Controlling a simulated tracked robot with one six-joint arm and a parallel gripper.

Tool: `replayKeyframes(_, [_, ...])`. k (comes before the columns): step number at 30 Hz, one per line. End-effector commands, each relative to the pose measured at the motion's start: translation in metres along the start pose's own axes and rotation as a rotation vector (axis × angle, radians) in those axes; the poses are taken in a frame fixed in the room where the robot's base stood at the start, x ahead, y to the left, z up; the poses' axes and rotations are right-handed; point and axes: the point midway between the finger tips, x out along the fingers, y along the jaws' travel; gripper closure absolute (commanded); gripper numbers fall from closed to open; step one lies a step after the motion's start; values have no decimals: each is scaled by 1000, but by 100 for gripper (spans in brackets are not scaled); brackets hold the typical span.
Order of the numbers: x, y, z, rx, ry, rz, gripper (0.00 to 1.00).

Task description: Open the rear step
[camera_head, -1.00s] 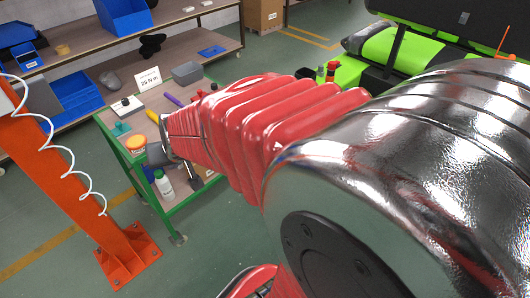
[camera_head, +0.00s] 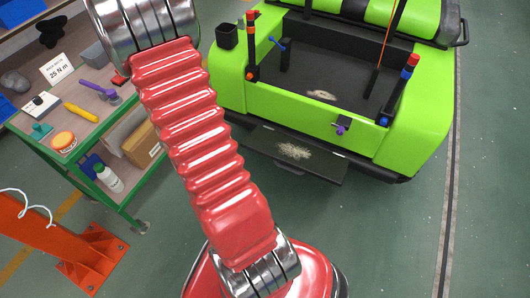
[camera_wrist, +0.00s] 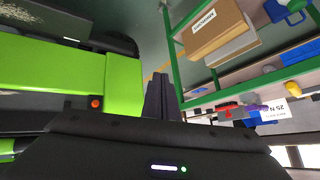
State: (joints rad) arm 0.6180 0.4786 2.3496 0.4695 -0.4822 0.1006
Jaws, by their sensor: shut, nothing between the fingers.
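The rear step (camera_head: 293,153) is a black plate with a pale worn patch. It sticks out flat below the rear of the green cart (camera_head: 424,112) in the head view. A purple-handled part (camera_head: 342,127) sits on the cart's rear edge. My gripper (camera_wrist: 160,90) shows in the wrist view as dark fingers, shut together with nothing between them. It is beside a green cart panel (camera_wrist: 124,84) with a small orange-red round part (camera_wrist: 95,103); I cannot tell whether they touch. My gripper does not show clearly in the head view.
A green-framed workbench (camera_head: 88,144) with tools and a box (camera_head: 143,145) stands at the left. An orange post base (camera_head: 92,262) stands at the lower left. The floor (camera_head: 400,240) is clear behind the cart at the right.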

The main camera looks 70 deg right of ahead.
Motion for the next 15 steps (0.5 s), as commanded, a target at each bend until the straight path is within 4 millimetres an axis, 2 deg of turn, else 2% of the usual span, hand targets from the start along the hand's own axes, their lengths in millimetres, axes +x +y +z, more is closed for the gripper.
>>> replayKeyframes(1, [12,18,4,20,11,34,100])
replayKeyframes(6, [42,75,10,82,73,139,100])
replayKeyframes(15, [74,184,35,157,181,338,100])
